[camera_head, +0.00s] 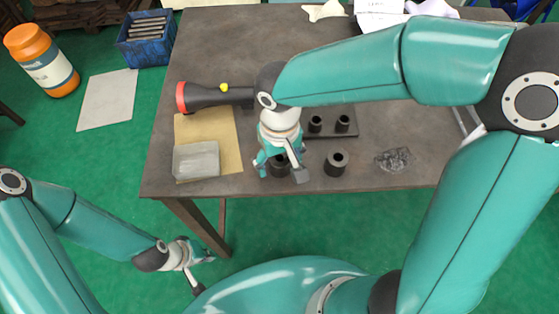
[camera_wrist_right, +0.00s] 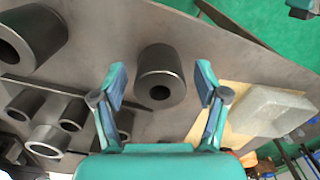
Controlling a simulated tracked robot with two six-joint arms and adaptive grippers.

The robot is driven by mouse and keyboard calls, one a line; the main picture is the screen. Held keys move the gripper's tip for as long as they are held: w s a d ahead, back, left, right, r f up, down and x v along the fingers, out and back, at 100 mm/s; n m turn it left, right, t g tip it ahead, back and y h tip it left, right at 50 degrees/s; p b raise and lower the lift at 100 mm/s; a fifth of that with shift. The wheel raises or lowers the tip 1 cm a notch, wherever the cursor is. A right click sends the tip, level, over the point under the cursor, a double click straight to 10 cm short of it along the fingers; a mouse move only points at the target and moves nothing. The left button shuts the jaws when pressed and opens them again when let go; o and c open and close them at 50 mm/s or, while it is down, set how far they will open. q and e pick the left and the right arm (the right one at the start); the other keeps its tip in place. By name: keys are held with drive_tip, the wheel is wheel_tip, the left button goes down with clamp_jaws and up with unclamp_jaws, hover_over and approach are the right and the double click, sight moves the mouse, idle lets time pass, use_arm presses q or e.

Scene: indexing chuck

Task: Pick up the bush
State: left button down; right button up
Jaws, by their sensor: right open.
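A dark grey bush (camera_wrist_right: 160,68), a short thick ring with a central hole, stands on the table between the fingers of my right gripper (camera_wrist_right: 160,88) in the wrist view. Clear gaps show on both sides of it. In the head view this bush (camera_head: 279,168) is partly hidden by my right gripper (camera_head: 281,173), which is open above it. A second bush (camera_head: 335,163) stands to the right; it also shows at the upper left of the wrist view (camera_wrist_right: 28,38). My left gripper (camera_head: 204,273) is open and empty, off the table's front edge.
A dark rack (camera_head: 318,135) with several bushes lies behind, partly covered by my right arm. A grey box (camera_head: 196,160) sits on a tan sheet (camera_head: 224,128) at left, below a red-ended dark cylindrical tool (camera_head: 205,96). A dark mesh-like patch (camera_head: 394,159) lies at right.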

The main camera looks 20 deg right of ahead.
clamp_jaws()
drive_tip(key=shift+w+r, duration=0.1)
drive_tip(key=shift+r, duration=0.1)
idle(0.3)
